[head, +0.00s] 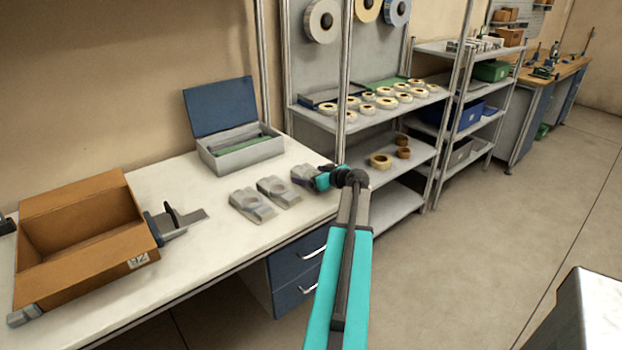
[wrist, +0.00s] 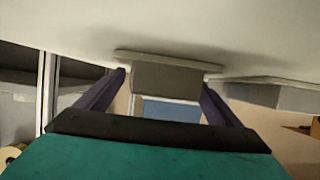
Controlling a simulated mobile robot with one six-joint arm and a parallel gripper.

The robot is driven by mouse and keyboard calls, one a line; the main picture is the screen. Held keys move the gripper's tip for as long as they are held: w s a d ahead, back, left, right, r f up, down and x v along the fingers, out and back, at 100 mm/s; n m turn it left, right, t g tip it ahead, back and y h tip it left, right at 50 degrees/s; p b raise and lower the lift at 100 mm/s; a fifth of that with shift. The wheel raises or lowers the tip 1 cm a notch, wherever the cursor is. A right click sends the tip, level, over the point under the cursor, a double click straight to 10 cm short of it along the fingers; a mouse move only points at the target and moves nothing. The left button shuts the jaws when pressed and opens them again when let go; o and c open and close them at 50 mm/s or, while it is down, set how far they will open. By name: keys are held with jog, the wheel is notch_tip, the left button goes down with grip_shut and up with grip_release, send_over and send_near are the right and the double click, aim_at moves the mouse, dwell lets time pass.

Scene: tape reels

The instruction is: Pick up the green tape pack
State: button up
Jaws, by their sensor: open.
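No thing is plainly a green tape pack. Green strips (head: 250,143) lie inside an open grey case (head: 252,155) with a blue lid on the white table. My gripper (head: 304,176) is low over the table's right end, at the rightmost of three grey pieces (head: 311,184), and partly hides it. In the wrist view my gripper (wrist: 163,78) has its purple fingers apart, with a grey block (wrist: 165,77) on a wide flat base between or just beyond their tips. I cannot tell whether the fingers touch it.
Two more grey pieces, a nearer one (head: 252,205) and a middle one (head: 279,191), sit to the left. An open cardboard box (head: 95,248) stands at the table's left. A metal rack (head: 385,120) with tape reels stands behind right.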

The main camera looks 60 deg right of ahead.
aim_at(311, 174)
jog(key=c, duration=1.3)
jog(key=shift+r, duration=0.2)
jog(key=shift+r+b, duration=0.6)
jog(key=shift+r, duration=0.8)
jog(key=s+a+b, duration=0.1)
jog(key=s+a, duration=0.2)
jog(key=a, duration=0.1)
jog(key=s+a+r+b, duration=0.1)
jog(key=s+a, duration=0.3)
jog(key=s+a+b, duration=0.1)
jog(key=s+a, duration=0.2)
jog(key=a, duration=0.1)
jog(key=shift+s+a+r, duration=0.1)
jog(key=shift+s+r, duration=0.1)
jog(key=shift+r, duration=0.2)
